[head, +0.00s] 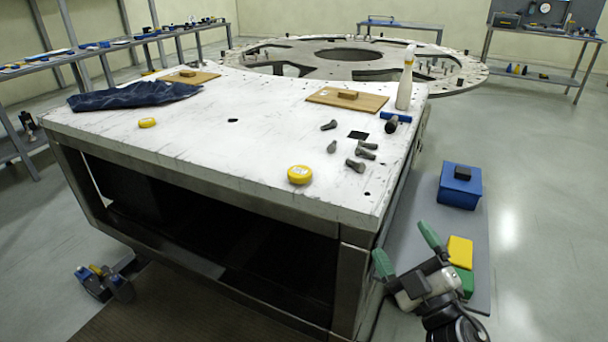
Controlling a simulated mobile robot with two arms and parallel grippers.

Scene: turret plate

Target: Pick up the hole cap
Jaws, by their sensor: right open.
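My right gripper (407,249) is at the lower right, beyond the table's right front corner. Its two green-tipped fingers are spread and empty. No part is clearly marked as the hole cap. Several small dark grey plug-like pieces (355,165) lie loose on the right part of the white worktable (235,150), around a dark square opening (358,135). A round yellow disc (300,174) lies near the table's front edge, and a smaller yellow one (147,122) lies farther left. The right gripper is apart from all of them. My left gripper is not in view.
A white bottle (405,82), a blue-headed hammer (394,119), two wooden boards (325,97) and a dark blue cloth (135,95) are on the table. A blue box (459,188) and yellow block (460,250) sit right of it.

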